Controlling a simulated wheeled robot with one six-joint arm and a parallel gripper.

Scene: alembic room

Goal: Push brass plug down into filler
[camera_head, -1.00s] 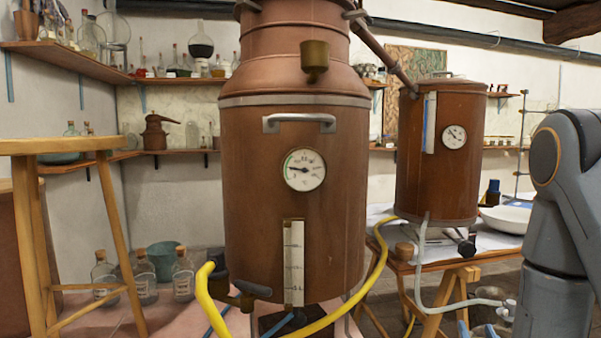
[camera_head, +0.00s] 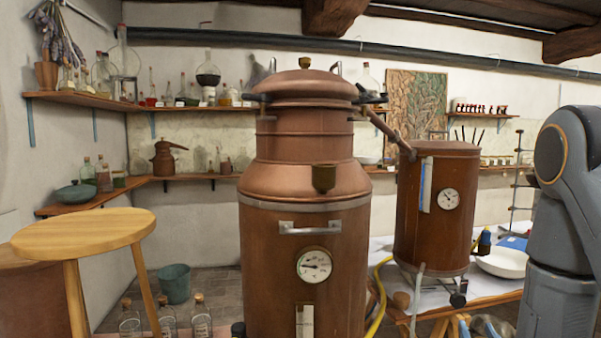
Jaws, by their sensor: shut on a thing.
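The large copper still (camera_head: 302,235) stands upright in the middle of the view, with its domed lid on. A dark brass cup-shaped fitting (camera_head: 324,178), which looks like the filler, sticks out from the front of its sloping shoulder. I cannot tell whether a plug sits in its mouth. A small brass piece (camera_head: 304,63) is on top of the lid; I cannot tell whether it is the plug. Only grey links of my arm show at the right edge. My gripper and anything in it are out of view.
A metal handle (camera_head: 309,228) and a dial gauge (camera_head: 314,266) are on the still's front. A copper pipe joins it to a smaller copper vessel (camera_head: 433,215) at right. A round wooden stool (camera_head: 85,232) stands at left, with several bottles on the floor beside it.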

